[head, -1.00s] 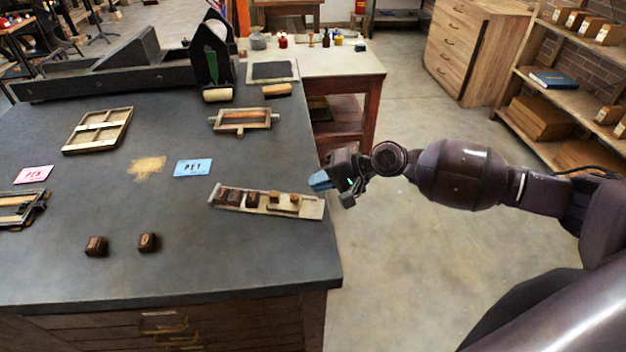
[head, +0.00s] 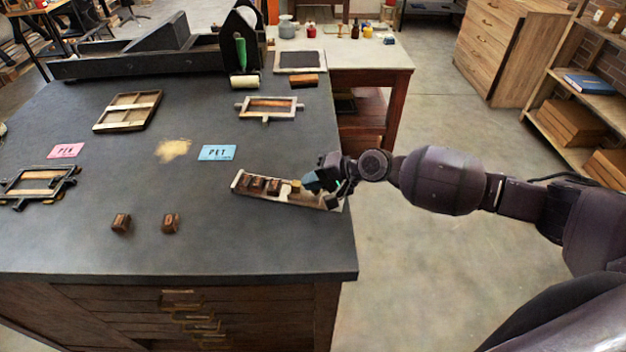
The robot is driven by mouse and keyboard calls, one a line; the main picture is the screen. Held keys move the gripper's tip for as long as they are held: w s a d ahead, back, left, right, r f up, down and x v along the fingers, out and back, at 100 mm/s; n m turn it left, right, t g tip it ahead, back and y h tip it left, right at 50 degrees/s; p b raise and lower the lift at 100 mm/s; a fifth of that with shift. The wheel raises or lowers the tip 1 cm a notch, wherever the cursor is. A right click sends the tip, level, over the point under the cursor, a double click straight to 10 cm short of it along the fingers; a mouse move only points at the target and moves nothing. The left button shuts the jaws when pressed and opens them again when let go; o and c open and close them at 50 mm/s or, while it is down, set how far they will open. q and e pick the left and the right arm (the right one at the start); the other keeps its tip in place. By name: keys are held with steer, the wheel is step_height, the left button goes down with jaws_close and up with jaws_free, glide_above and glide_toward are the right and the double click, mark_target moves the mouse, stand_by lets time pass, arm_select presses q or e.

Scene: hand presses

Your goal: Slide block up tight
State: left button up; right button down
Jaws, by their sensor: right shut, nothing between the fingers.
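The composing stick (head: 239,189), a long narrow tray, lies near the right edge of the dark table. Several dark wooden type blocks (head: 258,184) stand in a row in its left part. A pale sliding block (head: 284,190) with a brassy knob (head: 295,184) is just right of them; I cannot tell if any gap is left. My right gripper (head: 309,182) is shut and empty over the tray's right part, just right of the knob. Whether it touches the block is unclear. The gripper and wrist hide part of the tray's right end. My left gripper is not in view.
Two loose type blocks (head: 171,223) sit near the front of the table. A blue PET card (head: 217,153), a pink card (head: 66,150) and wooden frames (head: 127,111) lie further off. A black press (head: 150,55) stands at the back. The table front is mostly clear.

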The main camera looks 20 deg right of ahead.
mark_target(294, 182)
steer(key=w+a, duration=0.2)
steer(key=a, duration=0.1)
steer(key=shift+a+p, duration=0.1)
steer(key=shift+p, duration=0.2)
steer(key=shift+w+a, duration=0.15)
steer(key=shift+a, duration=0.1)
